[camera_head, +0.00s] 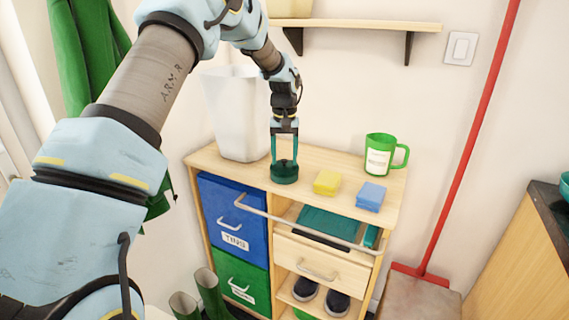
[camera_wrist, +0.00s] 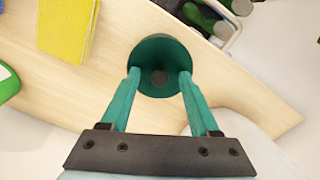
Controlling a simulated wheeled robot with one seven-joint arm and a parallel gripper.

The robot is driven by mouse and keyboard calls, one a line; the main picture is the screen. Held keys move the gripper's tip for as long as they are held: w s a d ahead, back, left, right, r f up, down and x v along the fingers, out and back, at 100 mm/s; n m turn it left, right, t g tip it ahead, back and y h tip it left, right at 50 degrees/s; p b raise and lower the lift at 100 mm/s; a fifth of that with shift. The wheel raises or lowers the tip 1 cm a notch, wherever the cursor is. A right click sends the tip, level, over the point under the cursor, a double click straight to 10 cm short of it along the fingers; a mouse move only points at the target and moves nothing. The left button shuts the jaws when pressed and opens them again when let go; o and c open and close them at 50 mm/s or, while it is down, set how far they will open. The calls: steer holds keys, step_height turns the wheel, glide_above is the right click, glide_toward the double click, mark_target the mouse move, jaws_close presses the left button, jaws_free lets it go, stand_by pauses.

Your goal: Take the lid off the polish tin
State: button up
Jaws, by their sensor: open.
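The polish tin (camera_head: 284,176) is a short, round, dark teal tin upright on the wooden cabinet top, near its front edge. In the wrist view the tin (camera_wrist: 161,50) shows from above as a dark teal round with a small dark spot at its middle. I cannot tell the lid from the body. My gripper (camera_head: 284,157) points straight down over the tin. In the wrist view my gripper (camera_wrist: 159,76) is open, with its teal fingertips at either side of the tin's near part. I cannot tell whether they touch it.
A yellow sponge (camera_head: 327,182), a blue block (camera_head: 371,196) and a green mug (camera_head: 379,157) stand to the right. A tall white bin (camera_head: 238,115) stands behind left. A rail (camera_head: 300,225) runs along the cabinet front. A shelf (camera_head: 350,26) hangs above.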

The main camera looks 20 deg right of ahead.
jaws_close()
stand_by(0.5)
